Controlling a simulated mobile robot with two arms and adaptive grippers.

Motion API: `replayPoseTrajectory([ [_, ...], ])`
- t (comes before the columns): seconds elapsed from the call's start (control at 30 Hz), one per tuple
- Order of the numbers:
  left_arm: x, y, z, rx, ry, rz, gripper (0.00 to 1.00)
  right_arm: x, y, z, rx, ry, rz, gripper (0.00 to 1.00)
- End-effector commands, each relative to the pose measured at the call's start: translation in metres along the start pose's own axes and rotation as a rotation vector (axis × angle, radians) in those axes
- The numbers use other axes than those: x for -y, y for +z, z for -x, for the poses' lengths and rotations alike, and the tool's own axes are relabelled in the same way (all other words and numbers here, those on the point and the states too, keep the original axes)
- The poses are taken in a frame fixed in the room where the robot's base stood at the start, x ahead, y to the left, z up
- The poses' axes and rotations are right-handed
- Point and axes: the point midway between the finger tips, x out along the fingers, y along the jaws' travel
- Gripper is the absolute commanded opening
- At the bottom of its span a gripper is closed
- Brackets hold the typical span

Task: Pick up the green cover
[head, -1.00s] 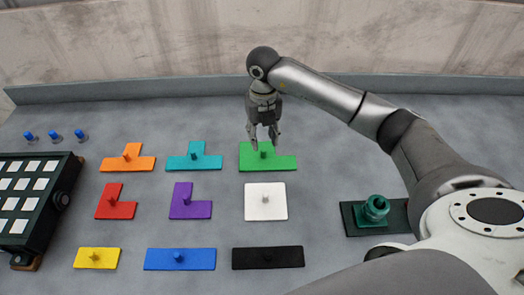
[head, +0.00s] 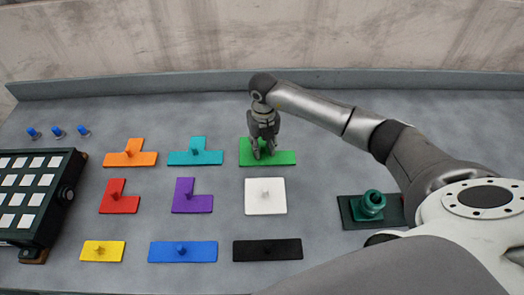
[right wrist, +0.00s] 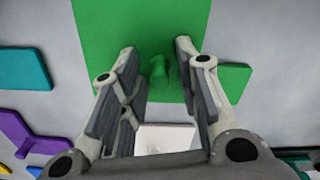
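The green plate (right wrist: 140,20) also fills the top of that view. The cover lies flat on the table. In the head view the knob is largely hidden by the fingers. My left gripper is not in view.
The teal cover (head: 196,157) lies left of the green one and the white cover (head: 265,203) in front. Other coloured covers lie in rows. A dark panel with white squares (head: 22,200) stands left, a dark green part (head: 370,206) right. A wall rises behind.

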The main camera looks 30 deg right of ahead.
Motion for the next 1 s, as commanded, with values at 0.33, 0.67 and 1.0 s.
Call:
replayPoseTrajectory([
  [0.33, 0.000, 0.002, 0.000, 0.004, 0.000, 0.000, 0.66, 0.000, 0.001, 0.001, 0.001, 0.000, -0.001, 0.00],
  [0.67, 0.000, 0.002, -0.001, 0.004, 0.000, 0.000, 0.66, 0.000, 0.001, 0.005, 0.002, 0.001, -0.001, 0.00],
  [1.0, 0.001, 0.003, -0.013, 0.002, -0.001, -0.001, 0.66, -0.018, -0.003, 0.050, 0.007, 0.004, 0.005, 0.00],
])
